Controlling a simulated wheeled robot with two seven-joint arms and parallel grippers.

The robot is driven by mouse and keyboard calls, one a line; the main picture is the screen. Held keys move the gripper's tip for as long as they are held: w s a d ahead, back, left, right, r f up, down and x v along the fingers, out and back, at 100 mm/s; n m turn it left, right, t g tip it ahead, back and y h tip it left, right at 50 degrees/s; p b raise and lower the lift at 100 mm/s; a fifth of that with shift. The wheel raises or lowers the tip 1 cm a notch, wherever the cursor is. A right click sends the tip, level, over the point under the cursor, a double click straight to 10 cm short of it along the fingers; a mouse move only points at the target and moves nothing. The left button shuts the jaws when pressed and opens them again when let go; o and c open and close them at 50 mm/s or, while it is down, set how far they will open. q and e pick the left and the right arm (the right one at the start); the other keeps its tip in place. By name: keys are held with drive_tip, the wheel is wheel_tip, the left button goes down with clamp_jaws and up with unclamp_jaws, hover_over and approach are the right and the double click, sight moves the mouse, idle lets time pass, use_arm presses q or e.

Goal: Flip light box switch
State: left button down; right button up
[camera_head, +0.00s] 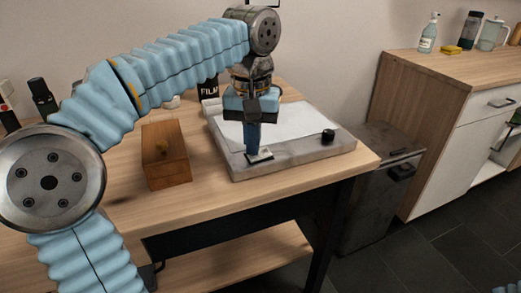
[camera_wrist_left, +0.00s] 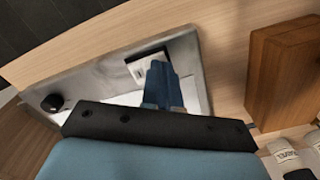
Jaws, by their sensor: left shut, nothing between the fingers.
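The light box (camera_head: 300,150) is a flat grey box with a white top panel, lying on the wooden table. Its switch (camera_head: 261,156) is a small pale plate with a dark part on the front left of the box. A black knob (camera_head: 328,136) sits at the box's right. My left gripper (camera_head: 252,152) points down with its blue fingers shut and empty, right at the switch. In the left wrist view, the fingertips (camera_wrist_left: 157,68) overlap the edge of the switch plate (camera_wrist_left: 148,66); I cannot tell whether they touch it. The box (camera_wrist_left: 105,75) and knob (camera_wrist_left: 52,103) also show there. My right gripper is not in view.
A wooden box (camera_head: 166,160) stands left of the light box, and a dark container marked FILM (camera_head: 208,88) stands behind. The wooden table (camera_head: 215,205) is clear at its front. A metal bin (camera_head: 365,190) and a cabinet (camera_head: 425,130) stand to the right.

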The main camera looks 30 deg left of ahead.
use_arm(q)
wheel_tip(320, 180, up, 4)
drive_tip(key=p, duration=0.3)
drive_tip(key=shift+r+p, duration=0.15)
drive_tip(key=shift+p, duration=0.15)
drive_tip(key=shift+r, duration=1.2)
